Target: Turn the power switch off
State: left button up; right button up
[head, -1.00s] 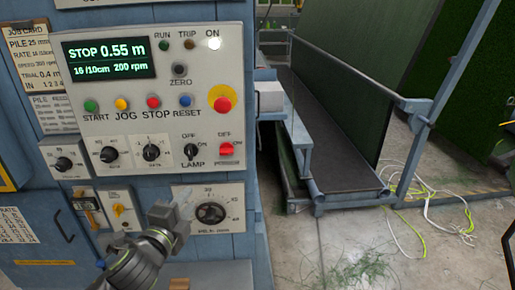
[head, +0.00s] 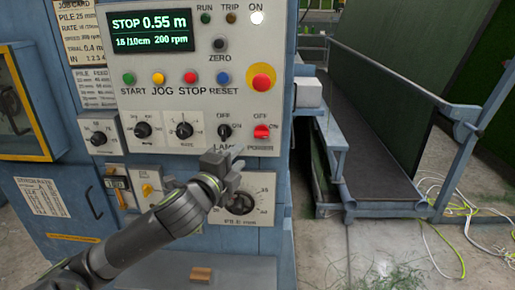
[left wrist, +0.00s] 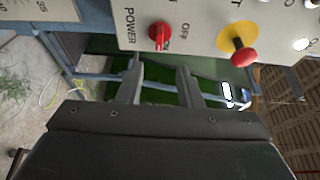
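The power switch (head: 261,132) is a small red knob at the lower right of the grey control panel (head: 165,68), with OFF printed above it and POWER below it. It also shows in the left wrist view (left wrist: 158,36), just beyond the fingers. I cannot tell exactly which way its lever points. The ON lamp (head: 256,17) glows white. My left gripper (head: 228,160) is below and left of the switch, in front of the panel's lower edge, covering part of the LAMP label. In the left wrist view its two fingers (left wrist: 159,88) are apart with nothing between them. My right gripper is not in view.
The black lamp switch (head: 224,131) sits just left of the power switch. A red and yellow stop button (head: 261,83) is above it. A pile dial (head: 240,204) is below my gripper. A walkway with rails (head: 385,150) stands to the right.

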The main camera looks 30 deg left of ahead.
aim_at(260, 137)
pick_arm(q)
jog(key=w, duration=0.3)
jog(key=w+a+p, duration=0.1)
jog(key=w, duration=0.3)
jog(key=w+p, duration=0.1)
jog(key=w, duration=0.3)
jog(key=shift+w+a, duration=0.15)
jog(key=shift+a, duration=0.2)
grip_shut()
